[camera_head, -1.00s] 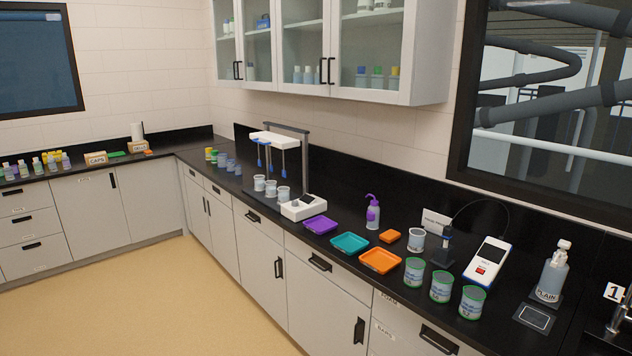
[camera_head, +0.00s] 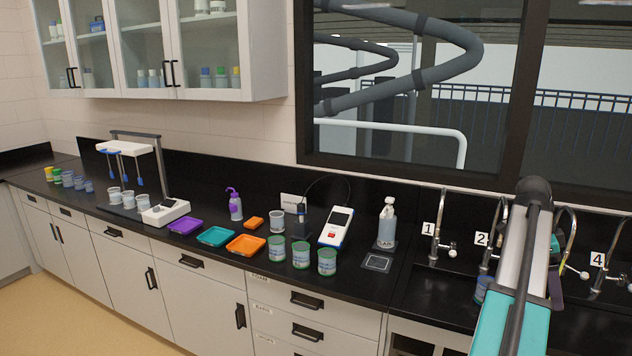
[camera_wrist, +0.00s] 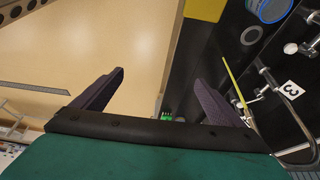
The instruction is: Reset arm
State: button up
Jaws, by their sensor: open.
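My arm (camera_head: 518,270) reaches over the sink at the right of the head view and hides part of the taps. My gripper (camera_wrist: 158,76) shows in the wrist view with its two dark purple fingers spread wide apart. Nothing is between them. Pale floor and a strip of dark counter lie beyond the fingers. In the head view a dark purple part of the gripper shows just right of the arm; the rest is hidden.
Numbered taps stand along the sink, including tap 1 (camera_head: 435,235) and tap 4 (camera_head: 597,270). A blue container (camera_head: 482,290) is under tap 2, beside my arm. Green-rimmed jars (camera_head: 301,255), coloured trays (camera_head: 246,245) and a meter (camera_head: 337,227) stand on the counter to the left.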

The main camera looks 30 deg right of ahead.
jog(key=w+a+f+n+t, duration=0.3)
jog(key=w+a+f+n, duration=1)
jog(key=w+a+f, duration=0.95)
jog(key=w+a+f+n+y, duration=0.15)
jog(key=a+f+n, duration=0.35)
jog(key=a, duration=0.7)
jog(key=w+a+f+n, duration=0.25)
jog(key=a+f, duration=0.35)
jog(key=a, duration=0.6)
jog(key=w+a+f+n+y, duration=0.1)
jog(key=a+f+n, duration=0.45)
jog(key=a, duration=0.65)
jog(key=s+a+f+n, duration=0.2)
jog(key=s+a+f, duration=0.15)
jog(key=a, duration=0.35)
jog(key=s+f+g+b, duration=0.5)
jog(key=s+f+b, duration=0.5)
jog(key=s+f, duration=1.4)
notch_tip(320, 180, down, 4)
jog(key=shift+s+d+r, duration=0.2)
jog(key=shift+s, duration=0.15)
